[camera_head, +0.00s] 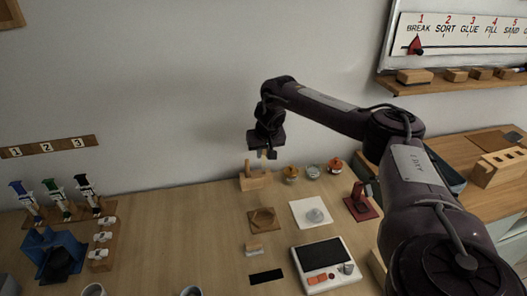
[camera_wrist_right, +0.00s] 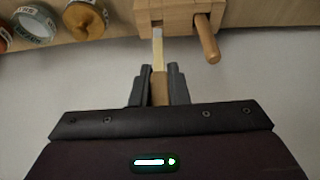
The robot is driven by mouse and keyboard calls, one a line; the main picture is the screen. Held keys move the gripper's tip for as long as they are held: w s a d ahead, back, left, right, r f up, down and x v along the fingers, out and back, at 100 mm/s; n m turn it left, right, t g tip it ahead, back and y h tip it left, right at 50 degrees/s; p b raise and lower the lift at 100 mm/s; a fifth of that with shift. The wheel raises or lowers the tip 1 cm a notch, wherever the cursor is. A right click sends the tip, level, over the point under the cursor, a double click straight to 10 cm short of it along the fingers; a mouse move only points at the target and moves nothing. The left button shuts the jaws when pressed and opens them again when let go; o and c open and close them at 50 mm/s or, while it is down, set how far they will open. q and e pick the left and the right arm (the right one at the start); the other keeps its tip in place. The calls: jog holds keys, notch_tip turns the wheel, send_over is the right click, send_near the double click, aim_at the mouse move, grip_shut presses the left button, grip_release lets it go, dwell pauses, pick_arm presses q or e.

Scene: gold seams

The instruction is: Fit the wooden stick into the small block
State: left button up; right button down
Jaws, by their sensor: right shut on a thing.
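My right gripper (camera_head: 265,154) is above the small wooden block (camera_head: 257,181), which stands at the back of the table by the wall. In the right wrist view the gripper (camera_wrist_right: 159,86) is shut on a thin wooden stick (camera_wrist_right: 159,91) with a pale, flat front part (camera_wrist_right: 158,50). The stick points at the block (camera_wrist_right: 178,14), and its tip overlaps the block's edge. I cannot tell whether the tip is inside the block or only in front of it. A round wooden peg (camera_wrist_right: 206,40) sticks out of the block beside the stick. My left gripper is not in view.
Several small jars (camera_head: 313,171) stand right of the block. In front are a wooden hexagonal tray (camera_head: 262,228), a white square (camera_head: 298,218), a red stand (camera_head: 358,213) and a white scale-like device (camera_head: 335,284). Clamps (camera_head: 83,183) stand at the left. The table's middle left is clear.

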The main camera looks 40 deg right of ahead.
aim_at(264, 162)
jog(key=shift+f+p, duration=0.15)
jog(key=shift+p, duration=0.2)
jog(key=shift+f, duration=0.45)
dwell(0.6)
jog(key=shift+f, duration=0.6)
dwell(0.4)
jog(key=shift+f, duration=0.3)
jog(key=shift+f+b, duration=0.3)
jog(key=shift+f, duration=0.7)
dwell(0.4)
jog(key=shift+f+p, duration=0.2)
jog(key=shift+p, duration=0.1)
dwell(0.6)
jog(key=c, duration=1.3)
grip_release()
